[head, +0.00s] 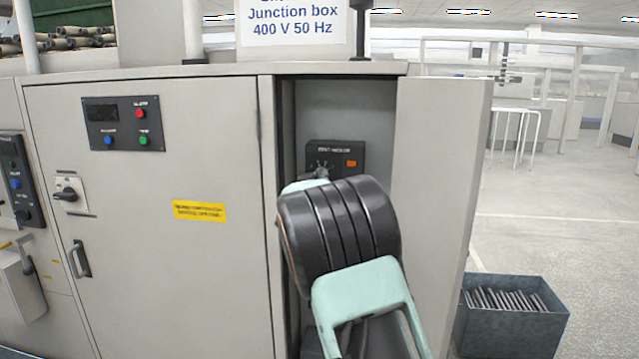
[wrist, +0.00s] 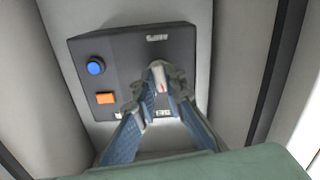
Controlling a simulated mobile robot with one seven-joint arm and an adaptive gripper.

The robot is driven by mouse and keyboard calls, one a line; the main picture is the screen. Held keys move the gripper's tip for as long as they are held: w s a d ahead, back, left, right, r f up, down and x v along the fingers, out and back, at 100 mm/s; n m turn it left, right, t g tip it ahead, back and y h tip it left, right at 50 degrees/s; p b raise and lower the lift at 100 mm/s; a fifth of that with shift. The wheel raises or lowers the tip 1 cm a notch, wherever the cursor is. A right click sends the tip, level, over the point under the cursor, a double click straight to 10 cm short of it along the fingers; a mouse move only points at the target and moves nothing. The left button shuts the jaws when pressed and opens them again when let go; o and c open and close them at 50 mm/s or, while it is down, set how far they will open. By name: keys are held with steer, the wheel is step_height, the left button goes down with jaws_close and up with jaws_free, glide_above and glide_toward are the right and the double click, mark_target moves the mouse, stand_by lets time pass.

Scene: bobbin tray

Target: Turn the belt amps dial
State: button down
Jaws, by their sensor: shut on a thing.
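The belt amps dial is on a dark control panel (head: 337,152) inside the open cabinet bay. In the wrist view the panel (wrist: 85,45) carries the dial (wrist: 158,70), a light knob with a small red mark, between my fingertips. My gripper (wrist: 160,90) is shut on the dial, one finger on each side, and the fingers cover part of it. In the head view my gripper (head: 321,174) reaches the lower part of the panel, and my arm hides much of the bay below it.
A blue button (wrist: 95,67) and an orange switch (wrist: 106,98) sit left of the dial in the wrist view. The open cabinet door (head: 435,170) stands close to the right of my arm. A metal bin (head: 510,335) with rods stands on the floor at right.

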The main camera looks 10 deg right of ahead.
steer(key=m+b, duration=0.3)
steer(key=m, duration=0.2)
steer(key=shift+m, duration=0.3)
stand_by(0.5)
steer(key=c, duration=2)
jaws_free()
steer(key=shift+s, duration=0.1)
steer(key=v, duration=1.2)
steer(key=shift+r, duration=0.15)
